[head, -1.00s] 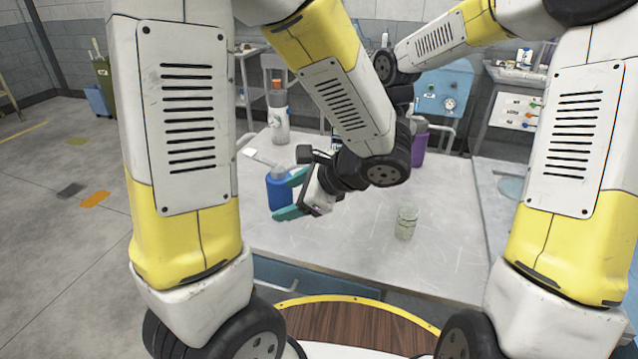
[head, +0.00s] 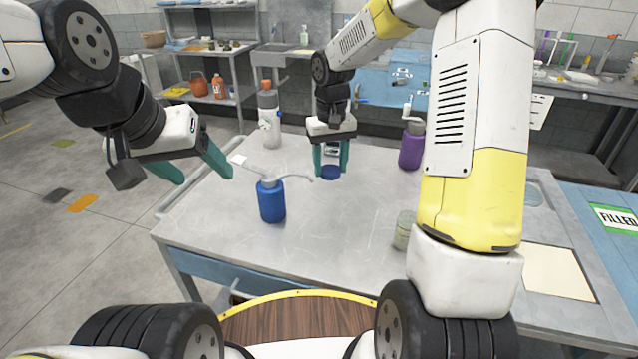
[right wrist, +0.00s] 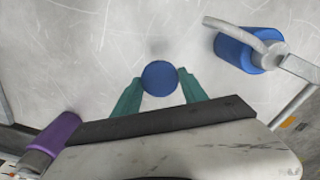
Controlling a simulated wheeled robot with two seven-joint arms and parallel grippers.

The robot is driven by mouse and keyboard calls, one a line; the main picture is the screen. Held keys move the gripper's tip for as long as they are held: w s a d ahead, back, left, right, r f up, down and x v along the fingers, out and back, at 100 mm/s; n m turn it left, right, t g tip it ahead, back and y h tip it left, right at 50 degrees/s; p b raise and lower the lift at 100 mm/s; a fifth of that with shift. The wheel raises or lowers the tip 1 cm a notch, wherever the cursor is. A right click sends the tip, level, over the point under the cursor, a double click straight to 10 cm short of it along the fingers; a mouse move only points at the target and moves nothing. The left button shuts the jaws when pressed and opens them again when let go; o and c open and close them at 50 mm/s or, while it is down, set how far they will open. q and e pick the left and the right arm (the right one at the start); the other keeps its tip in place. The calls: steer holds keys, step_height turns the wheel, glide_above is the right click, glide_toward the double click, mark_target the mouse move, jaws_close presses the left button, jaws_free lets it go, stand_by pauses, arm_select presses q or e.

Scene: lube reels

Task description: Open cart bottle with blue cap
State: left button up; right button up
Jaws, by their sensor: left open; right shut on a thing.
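A round blue cap (head: 331,173) sits between the fingertips of my right gripper (head: 331,168), which points down over the metal cart top (head: 330,235). In the right wrist view the blue cap (right wrist: 160,78) is between the two green fingers, seen from its flat top. No bottle body shows clearly around or under it, so I cannot tell whether it is on a bottle. My left gripper (head: 205,172) is open and empty, at the cart's left edge, apart from the blue pump bottle (head: 271,202).
A grey bottle with an orange top (head: 268,115) stands at the back left. A purple pump bottle (head: 411,150) and a clear jar (head: 403,230) are on the right, the jar beside my right arm. The cart's front middle is clear.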

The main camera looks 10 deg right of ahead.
mark_target(329, 204)
step_height(329, 204, down, 10)
steer(key=shift+r, duration=0.1)
stand_by(0.4)
steer(key=shift+f, duration=0.2)
steer(key=o, duration=1.5)
steer(key=shift+o, duration=0.2)
step_height(329, 204, up, 12)
steer(key=shift+r, duration=0.15)
steer(key=s+d+r+t, duration=0.1)
steer(key=s+r+t, duration=0.1)
steer(key=s+r, duration=0.2)
steer(key=s+d+r+m+t+y, duration=0.1)
steer(key=s+r, duration=0.4)
steer(key=s, duration=0.6)
steer(key=s+d+r+t+y, duration=0.1)
steer(key=s+d+r+t, duration=0.1)
steer(key=s+r, duration=0.3)
steer(key=s+t, duration=0.1)
steer(key=s, duration=0.2)
steer(key=shift+s+d, duration=0.15)
steer(key=shift+s, duration=0.1)
